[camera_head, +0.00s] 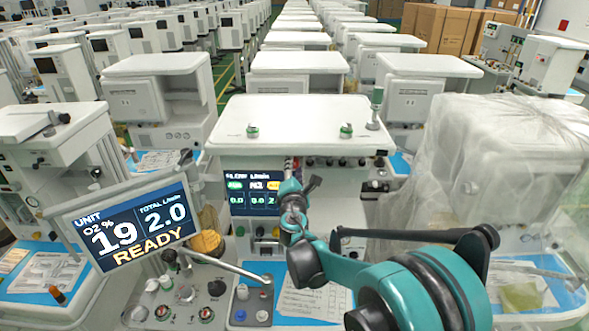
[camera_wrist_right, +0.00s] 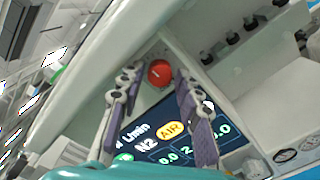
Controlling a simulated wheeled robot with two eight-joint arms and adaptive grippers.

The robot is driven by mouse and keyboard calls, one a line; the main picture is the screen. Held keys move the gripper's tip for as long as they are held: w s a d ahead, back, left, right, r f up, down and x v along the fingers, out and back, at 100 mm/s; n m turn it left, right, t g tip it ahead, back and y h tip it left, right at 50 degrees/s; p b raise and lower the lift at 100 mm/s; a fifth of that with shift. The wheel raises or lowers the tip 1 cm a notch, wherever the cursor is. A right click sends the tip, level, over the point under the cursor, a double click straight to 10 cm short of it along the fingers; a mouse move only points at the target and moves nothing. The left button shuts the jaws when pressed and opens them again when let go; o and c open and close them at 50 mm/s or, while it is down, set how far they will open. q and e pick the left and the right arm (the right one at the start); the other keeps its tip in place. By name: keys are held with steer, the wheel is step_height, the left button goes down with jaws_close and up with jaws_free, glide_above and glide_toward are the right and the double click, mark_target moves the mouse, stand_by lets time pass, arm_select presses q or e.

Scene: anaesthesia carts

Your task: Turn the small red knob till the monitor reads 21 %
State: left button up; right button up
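The monitor (camera_head: 125,225) at the left of the head view reads O2 % 19, total 2.0 L/min and READY. The small red knob (camera_wrist_right: 160,72) shows in the right wrist view, on the cart front above the flow screen (camera_wrist_right: 165,140). My right gripper (camera_wrist_right: 156,80) is open, with one finger on each side of the knob. I cannot tell whether the fingers touch it. In the head view my right gripper (camera_head: 292,185) is in front of the flow screen (camera_head: 238,195) and the red knob is hidden. My left gripper is not in view.
The cart's white top (camera_head: 300,118) overhangs the flow screen. A plastic-wrapped cart (camera_head: 500,160) stands at the right. Many other carts fill the back.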

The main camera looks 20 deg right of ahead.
jaws_close()
steer(key=shift+m+b, duration=0.4)
steer(key=shift+m, duration=1.3)
steer(key=shift+o, duration=0.3)
jaws_free()
steer(key=v, duration=1.2)
